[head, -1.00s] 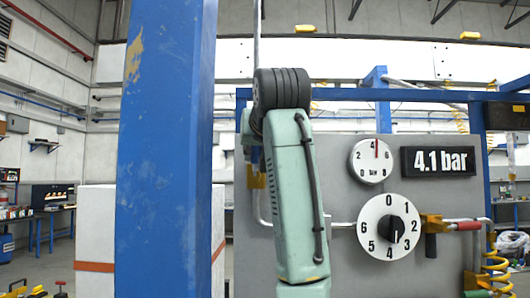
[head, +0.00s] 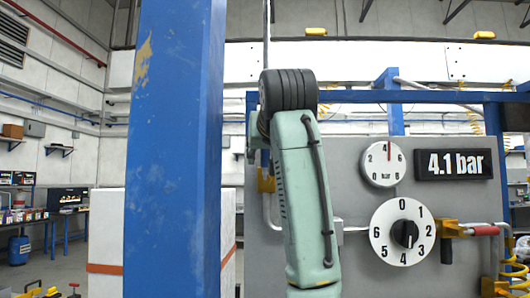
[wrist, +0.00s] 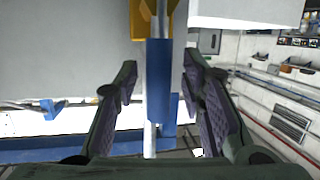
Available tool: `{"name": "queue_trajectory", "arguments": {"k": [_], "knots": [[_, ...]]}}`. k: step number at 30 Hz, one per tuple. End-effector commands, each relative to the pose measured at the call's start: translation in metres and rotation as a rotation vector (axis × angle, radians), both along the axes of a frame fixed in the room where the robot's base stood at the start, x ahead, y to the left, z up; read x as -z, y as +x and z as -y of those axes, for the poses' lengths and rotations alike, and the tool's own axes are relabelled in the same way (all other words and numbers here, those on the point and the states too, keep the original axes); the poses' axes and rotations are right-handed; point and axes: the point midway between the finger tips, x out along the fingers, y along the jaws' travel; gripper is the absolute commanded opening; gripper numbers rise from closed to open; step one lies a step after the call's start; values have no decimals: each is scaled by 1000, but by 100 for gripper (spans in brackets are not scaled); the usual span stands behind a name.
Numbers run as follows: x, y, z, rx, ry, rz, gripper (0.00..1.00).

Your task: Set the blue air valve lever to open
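The blue lever (wrist: 159,85) is in the middle of the wrist view, on a yellow valve body (wrist: 146,18). The wrist view looks upside down, and the lever appears in line with the pale pipe behind it. My gripper (wrist: 160,62) is open, with one finger on each side of the lever and a visible gap to each. In the head view my arm hides the gripper and most of the lever. A bit of the yellow valve body (head: 265,181) shows left of my arm.
A blue post (head: 170,150) stands close in front at the left. The grey panel (head: 350,265) carries a small gauge (head: 383,163), a "4.1 bar" display (head: 453,164) and a numbered knob (head: 402,232). A red-handled valve (head: 483,230) is at the right.

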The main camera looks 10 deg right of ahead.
Motion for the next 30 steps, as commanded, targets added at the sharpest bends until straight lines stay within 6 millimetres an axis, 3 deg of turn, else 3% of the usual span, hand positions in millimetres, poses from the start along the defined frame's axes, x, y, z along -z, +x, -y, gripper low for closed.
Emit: {"name": "queue_trajectory", "arguments": {"k": [11,24,30], "knots": [[-3,-10,-1,-1,1,1,37],[-23,-94,-8,0,0,3,37],[-27,-114,-9,1,0,1,37]]}}
